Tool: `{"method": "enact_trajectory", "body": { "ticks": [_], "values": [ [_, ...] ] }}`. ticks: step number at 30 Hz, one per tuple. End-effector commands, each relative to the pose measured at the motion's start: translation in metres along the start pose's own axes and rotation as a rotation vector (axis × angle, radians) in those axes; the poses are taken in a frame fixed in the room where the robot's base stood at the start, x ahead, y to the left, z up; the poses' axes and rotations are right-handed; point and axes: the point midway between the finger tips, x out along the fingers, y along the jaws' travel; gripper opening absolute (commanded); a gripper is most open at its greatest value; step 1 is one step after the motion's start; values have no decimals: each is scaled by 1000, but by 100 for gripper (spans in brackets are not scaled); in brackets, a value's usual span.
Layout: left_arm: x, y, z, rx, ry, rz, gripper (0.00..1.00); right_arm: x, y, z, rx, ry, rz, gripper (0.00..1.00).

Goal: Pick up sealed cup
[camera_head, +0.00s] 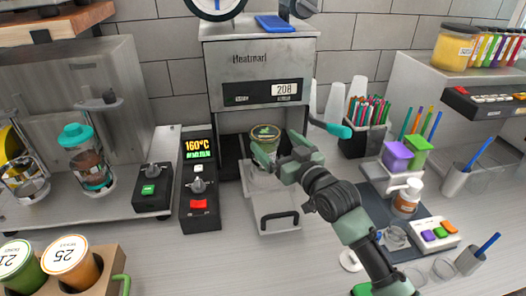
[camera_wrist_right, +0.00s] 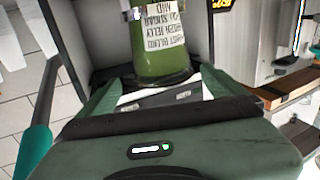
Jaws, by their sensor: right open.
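The sealed cup (camera_head: 265,132) has a dark printed lid and stands in the opening of the grey sealer machine (camera_head: 262,68). In the right wrist view the cup (camera_wrist_right: 160,62) is green with a white printed label, and its top is cut off. My right gripper (camera_head: 278,153) is at the front of the machine, close to the cup. In the wrist view its green fingers are open, one to each side of the cup's lower part. I cannot tell whether they touch it. My left gripper is not in view.
A tray with a handle (camera_head: 276,222) sticks out below the machine opening. A control box (camera_head: 199,185) reading 160°C stands to its left. A cup holder with two lidded cups (camera_head: 90,283) is at the front left.

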Motion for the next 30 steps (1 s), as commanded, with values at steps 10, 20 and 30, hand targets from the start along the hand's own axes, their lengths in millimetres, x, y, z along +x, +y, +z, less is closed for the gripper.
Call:
{"method": "enact_trajectory", "body": {
  "ticks": [10, 20, 30],
  "values": [
    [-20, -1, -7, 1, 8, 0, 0, 33, -3, -2, 1, -3, -1, 97],
    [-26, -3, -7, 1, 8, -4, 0, 59, -4, 3, -1, -1, -1, 97],
    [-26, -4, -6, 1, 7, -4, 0, 59, -4, 4, -1, -1, -1, 61]
  ]
}}
